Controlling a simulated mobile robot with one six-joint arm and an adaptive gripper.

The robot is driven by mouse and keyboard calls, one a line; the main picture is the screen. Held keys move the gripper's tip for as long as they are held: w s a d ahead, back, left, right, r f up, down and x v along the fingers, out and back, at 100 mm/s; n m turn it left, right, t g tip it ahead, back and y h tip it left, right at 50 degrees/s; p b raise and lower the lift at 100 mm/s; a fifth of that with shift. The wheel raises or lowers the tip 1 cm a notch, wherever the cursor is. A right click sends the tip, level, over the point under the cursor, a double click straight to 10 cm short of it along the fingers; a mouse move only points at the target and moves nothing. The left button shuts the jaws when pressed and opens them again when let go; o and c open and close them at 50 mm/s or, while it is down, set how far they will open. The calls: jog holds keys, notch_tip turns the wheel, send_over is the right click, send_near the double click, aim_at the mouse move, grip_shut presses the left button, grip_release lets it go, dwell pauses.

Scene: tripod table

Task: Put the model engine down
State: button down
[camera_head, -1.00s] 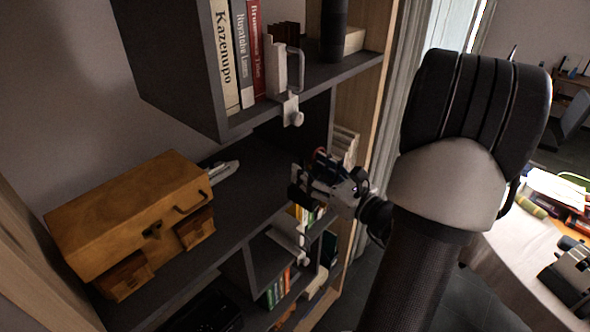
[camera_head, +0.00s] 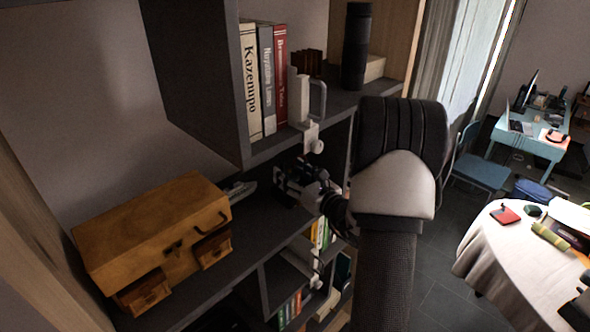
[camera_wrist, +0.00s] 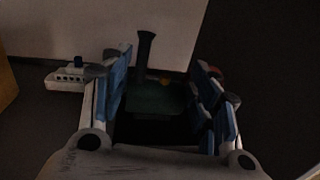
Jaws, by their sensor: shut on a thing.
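The model engine (camera_wrist: 157,98) is dark green with a tall chimney. In the wrist view it sits between the two blue-padded fingers of my gripper (camera_wrist: 163,85), which is shut on it. In the head view my gripper (camera_head: 291,182) is over the dark middle shelf (camera_head: 262,215), below the upper shelf; the engine cannot be made out clearly there. Whether the engine's underside touches the shelf is hidden.
A small model ship (camera_wrist: 68,78) lies left of my gripper, and also shows in the head view (camera_head: 238,190). A wooden chest (camera_head: 150,235) stands further left. The upper shelf (camera_head: 275,150), with books (camera_head: 252,85) and a white clamp (camera_head: 312,135), hangs close above.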

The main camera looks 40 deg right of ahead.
jog(key=shift+w+d+f, duration=0.15)
jog(key=shift+f, duration=0.55)
jog(key=shift+f, duration=0.1)
jog(key=c, duration=0.6)
grip_release()
jog(key=shift+f, duration=0.1)
jog(key=s, duration=0.4)
jog(key=s+b, duration=0.1)
jog(key=s, duration=0.3)
jog(key=s+a, duration=0.1)
jog(key=s, duration=0.3)
jog(key=shift+s+a+b, duration=0.1)
jog(key=shift+s+b, duration=0.05)
jog(key=shift+b, duration=0.2)
